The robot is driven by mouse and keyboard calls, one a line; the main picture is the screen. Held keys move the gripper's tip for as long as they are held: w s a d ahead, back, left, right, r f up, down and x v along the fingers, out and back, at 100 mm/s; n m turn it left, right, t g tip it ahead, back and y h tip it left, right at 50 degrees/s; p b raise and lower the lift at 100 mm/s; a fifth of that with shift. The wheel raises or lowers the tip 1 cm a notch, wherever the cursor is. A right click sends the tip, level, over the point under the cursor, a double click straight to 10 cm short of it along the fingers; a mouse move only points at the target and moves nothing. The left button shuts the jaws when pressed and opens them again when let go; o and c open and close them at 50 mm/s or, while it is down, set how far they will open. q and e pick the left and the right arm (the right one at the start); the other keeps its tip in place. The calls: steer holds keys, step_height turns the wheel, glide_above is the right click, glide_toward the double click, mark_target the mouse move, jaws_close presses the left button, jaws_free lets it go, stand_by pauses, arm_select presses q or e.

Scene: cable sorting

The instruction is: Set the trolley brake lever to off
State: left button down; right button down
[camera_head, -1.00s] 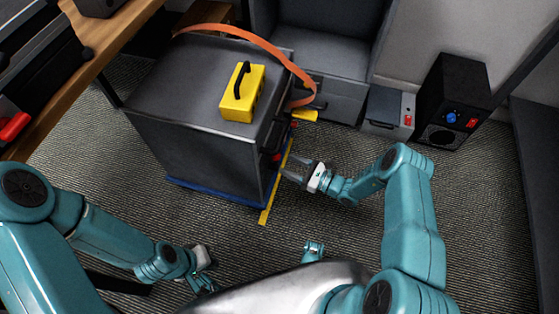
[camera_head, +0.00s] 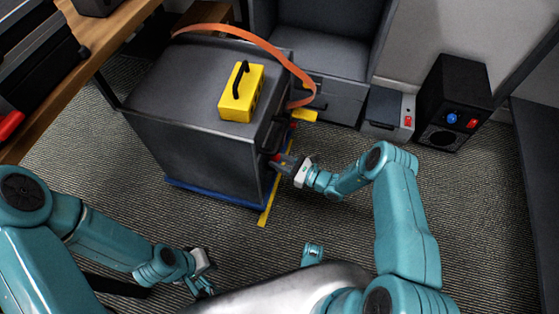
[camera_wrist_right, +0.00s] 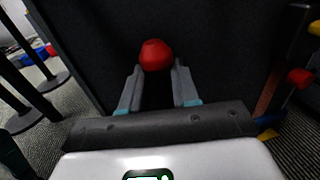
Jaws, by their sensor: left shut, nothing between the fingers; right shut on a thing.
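The trolley (camera_head: 205,150) is a dark grey box-shaped cabinet in the middle of the head view. My right gripper (camera_head: 280,161) is at the trolley's right side, low on that face. In the right wrist view, a red knob (camera_wrist_right: 155,54) sits at the fingertips of my right gripper (camera_wrist_right: 157,82), which is shut on it. I take this knob as the brake lever's; its shaft and any on/off marking are hidden. A second red knob (camera_wrist_right: 300,78) is further right. My left gripper (camera_head: 204,275) is shut and empty above the floor, away from the trolley.
A yellow case (camera_head: 241,105) with a black handle lies on the trolley top. An orange strap (camera_head: 262,45) arches over its back edge. A blue strip (camera_head: 215,196) and a yellow strip (camera_head: 264,216) lie along its base. A black speaker-like box (camera_head: 450,105) stands right.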

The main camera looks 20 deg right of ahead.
steer(key=shift+r, duration=0.1)
steer(key=n, duration=0.1)
steer(key=s+a+n, duration=0.1)
steer(key=n, duration=0.1)
steer(key=shift+s+f, duration=0.15)
steer(key=shift+f, duration=0.05)
steer(key=shift+s+a+f+n+y+b, duration=0.25)
steer(key=shift+s+n+y+b, duration=0.15)
steer(key=shift+n, duration=0.6)
steer(key=n, duration=0.2)
steer(key=s+a+f+n+y+b, duration=0.1)
steer(key=shift+s+f+n, duration=0.1)
steer(key=shift+s+n, duration=0.05)
steer(key=shift+n, duration=0.25)
steer(key=shift+s+a+f+n+y+b, duration=0.15)
steer(key=shift+s+f+n+b, duration=0.1)
steer(key=shift+n, duration=0.4)
steer(key=shift+s+a+f+n+y+b, duration=0.1)
steer(key=shift+f+n+y+b, duration=0.1)
steer(key=shift+n, duration=0.5)
steer(key=shift+s+a+f+n+y+b, duration=0.15)
steer(key=shift+s+f+n+b, duration=0.1)
steer(key=shift+n, duration=0.4)
steer(key=c, duration=0.8)
jaws_free()
steer(key=shift+c, duration=0.2)
steer(key=shift+d, duration=0.1)
